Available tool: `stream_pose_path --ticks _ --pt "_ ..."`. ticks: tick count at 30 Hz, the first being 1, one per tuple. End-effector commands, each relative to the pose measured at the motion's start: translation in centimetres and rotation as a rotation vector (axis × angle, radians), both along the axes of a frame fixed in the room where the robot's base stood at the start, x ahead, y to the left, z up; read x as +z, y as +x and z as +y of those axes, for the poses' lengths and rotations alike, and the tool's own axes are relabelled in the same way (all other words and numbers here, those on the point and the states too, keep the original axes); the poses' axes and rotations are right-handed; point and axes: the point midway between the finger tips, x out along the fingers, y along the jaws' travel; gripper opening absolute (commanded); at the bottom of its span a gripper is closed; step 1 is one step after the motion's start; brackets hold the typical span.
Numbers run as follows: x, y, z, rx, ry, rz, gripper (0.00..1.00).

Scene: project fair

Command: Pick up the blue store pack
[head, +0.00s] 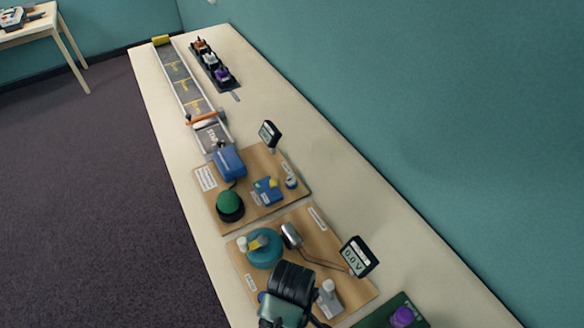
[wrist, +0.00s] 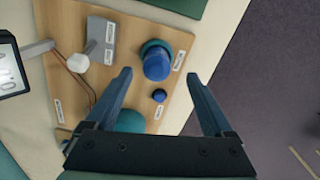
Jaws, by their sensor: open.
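In the wrist view a blue rounded cylinder (wrist: 156,66) sits upright in a teal ring on a wooden board (wrist: 62,22). I take it to be the blue store pack; its label is too small to read. My gripper (wrist: 160,76) is open and empty, its two dark blue fingers spread. In this view the cylinder appears between the fingertips, slightly beyond them; I see no contact. In the head view my wrist (head: 292,283) covers that part of the board, leaving only a sliver of blue at its left.
A small blue knob (wrist: 159,96), a teal drum (head: 263,248), a white-knobbed grey switch (head: 328,298) and a meter (head: 358,257) share the board. A neighbouring board (head: 262,210) holds a blue box (head: 229,163) and green dome (head: 230,205). The wall is at right.

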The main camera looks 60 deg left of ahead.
Motion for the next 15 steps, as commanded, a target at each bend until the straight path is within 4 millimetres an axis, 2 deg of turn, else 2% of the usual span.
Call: stream_pose_path --ticks 5,15 --pt "-0.9 0.1 0.2 0.0 -0.001 0.002 0.87" --pt "-4.8 0.3 0.8 -0.001 0.0 0.002 0.87"
